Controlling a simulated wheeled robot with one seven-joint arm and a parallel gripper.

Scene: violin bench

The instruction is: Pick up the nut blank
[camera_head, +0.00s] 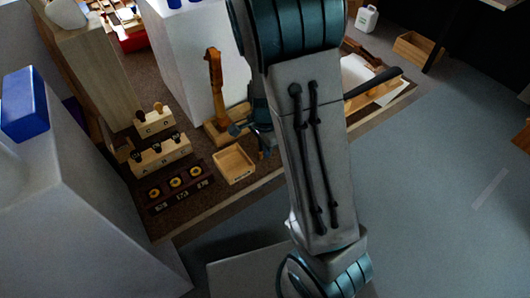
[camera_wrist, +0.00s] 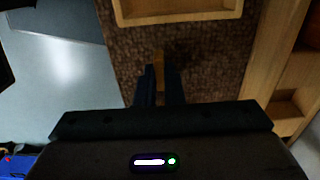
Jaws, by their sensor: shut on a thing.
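The nut blank (camera_wrist: 159,59) is a small, narrow tan piece in the wrist view. In the head view my gripper (camera_head: 262,152) is small and partly hidden by my arm, just right of the shallow wooden tray (camera_head: 252,176). The nut blank cannot be made out clearly there.
The tray's rim (camera_wrist: 180,17) lies ahead in the wrist view, with a wooden stand (camera_wrist: 258,60) to the right. In the head view, a scroll-topped neck (camera_head: 215,85) stands behind, and peg blocks (camera_head: 160,156) and a dark rack (camera_head: 178,187) lie left.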

